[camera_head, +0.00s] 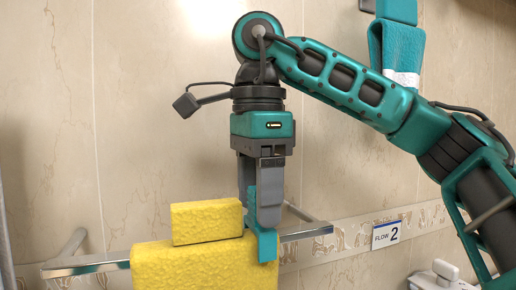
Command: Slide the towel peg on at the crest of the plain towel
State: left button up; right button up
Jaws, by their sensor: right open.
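The plain yellow towel (200,268) hangs over a chrome rail (85,265). The teal towel peg (266,242) stands upright at the towel's right end, over its crest, with its lower front part against the towel's face. My right gripper (262,222) points straight down from above, its grey fingers around the peg's upper part. The jaws are open. The peg's rear side is hidden. My left gripper is not in view.
The rail's bare right end (307,232) sticks out beyond the towel. A teal cloth (399,45) hangs at upper right. A "FLOW 2" label (386,235) is on the tiled wall.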

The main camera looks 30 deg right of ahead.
notch_tip(320, 180, up, 13)
jog(key=p, duration=0.4)
jog(key=shift+p, duration=0.4)
jog(key=shift+f, duration=0.1)
